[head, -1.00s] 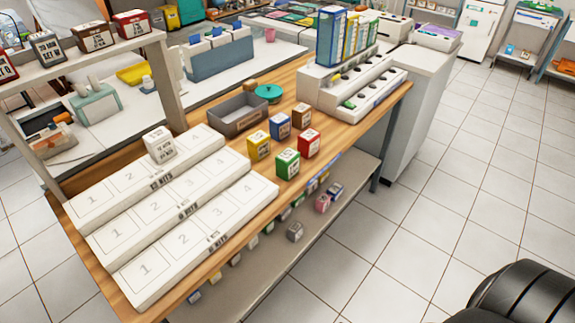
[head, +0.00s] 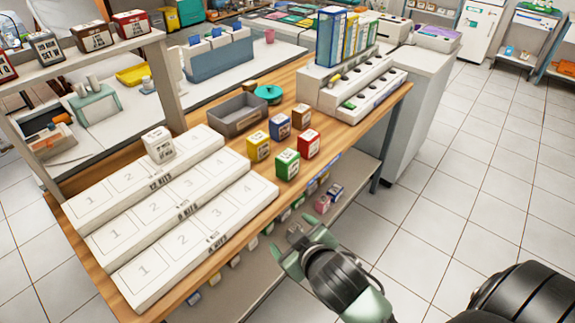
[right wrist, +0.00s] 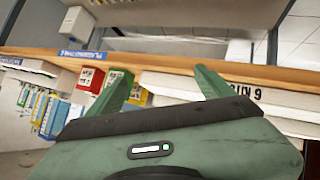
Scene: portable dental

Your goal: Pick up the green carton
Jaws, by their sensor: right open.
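The green carton (head: 287,164) stands upright on the wooden table near its front edge, in the head view. It has a white label on its front. My right gripper (head: 296,246) is open and empty, in front of the table edge and below the green carton in the picture, apart from it. In the right wrist view, the two green fingers (right wrist: 160,85) are spread apart with nothing held between them. My left gripper is not in view.
A red carton (head: 308,144) stands close beside the green one. Yellow (head: 258,145), blue (head: 280,127) and brown (head: 301,116) cartons stand behind. White numbered kit boards (head: 200,247) lie to the left. A grey tray (head: 237,115) is behind. A lower shelf holds small boxes.

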